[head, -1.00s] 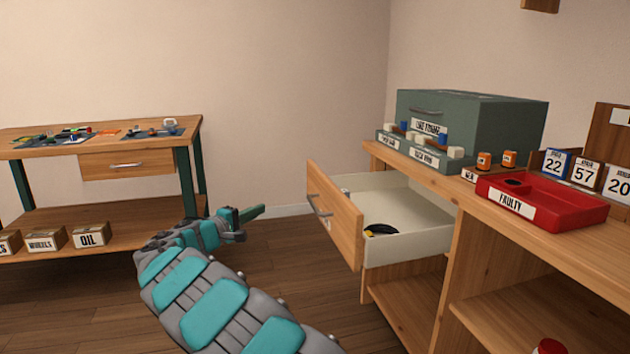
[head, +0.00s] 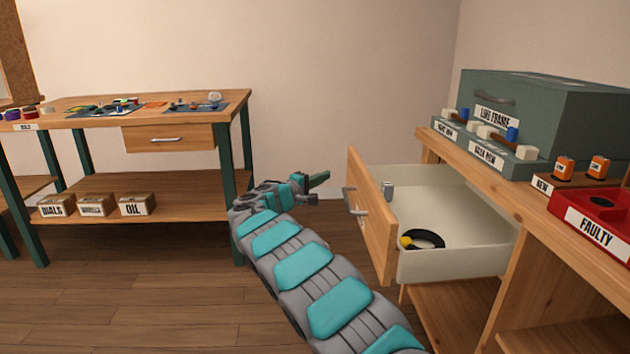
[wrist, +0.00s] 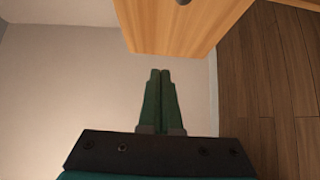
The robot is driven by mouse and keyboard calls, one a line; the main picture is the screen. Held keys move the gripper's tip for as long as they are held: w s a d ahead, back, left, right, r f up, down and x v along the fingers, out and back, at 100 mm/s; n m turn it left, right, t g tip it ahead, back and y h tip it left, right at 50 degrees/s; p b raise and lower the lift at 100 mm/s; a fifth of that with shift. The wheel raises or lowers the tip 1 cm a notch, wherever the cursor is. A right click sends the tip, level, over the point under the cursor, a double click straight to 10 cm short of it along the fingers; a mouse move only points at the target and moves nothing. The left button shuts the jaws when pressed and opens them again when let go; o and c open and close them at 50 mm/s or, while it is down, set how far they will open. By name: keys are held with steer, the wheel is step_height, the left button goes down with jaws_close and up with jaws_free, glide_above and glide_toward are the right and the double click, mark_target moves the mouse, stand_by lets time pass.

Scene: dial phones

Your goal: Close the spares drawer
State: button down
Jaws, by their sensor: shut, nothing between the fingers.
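The spares drawer (head: 372,217) stands pulled out of the wooden bench on the right in the head view. It has a wooden front, a grey bar handle (head: 352,201) and pale inner walls. A black ring-shaped coil with a yellow part (head: 424,239) and a small grey piece (head: 388,190) lie inside. My gripper (head: 322,180) is shut and empty, left of the drawer front and apart from it. In the wrist view, my gripper's green fingers (wrist: 161,80) are together, with a wooden panel (wrist: 180,25) beyond them, likely the drawer front.
A grey-green case labelled line frame (head: 540,110) and a red faulty tray (head: 600,215) stand on the right bench. Another bench (head: 150,185) with a shut drawer (head: 170,137) is at the left. The floor between the benches is clear.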

mark_target(350, 172)
steer(key=shift+w+d, duration=0.35)
steer(key=shift+d, duration=0.65)
steer(key=shift+w+d, duration=0.3)
steer(key=shift+d, duration=0.7)
steer(key=shift+w+d, duration=0.35)
steer(key=shift+d, duration=0.65)
steer(key=shift+d+f+b, duration=0.1)
steer(key=shift+d+b, duration=0.2)
steer(key=shift+d, duration=0.25)
steer(key=d+b, duration=1.1)
steer(key=d, duration=1.8)
steer(key=shift+d, duration=0.15)
steer(key=shift+d, duration=0.1)
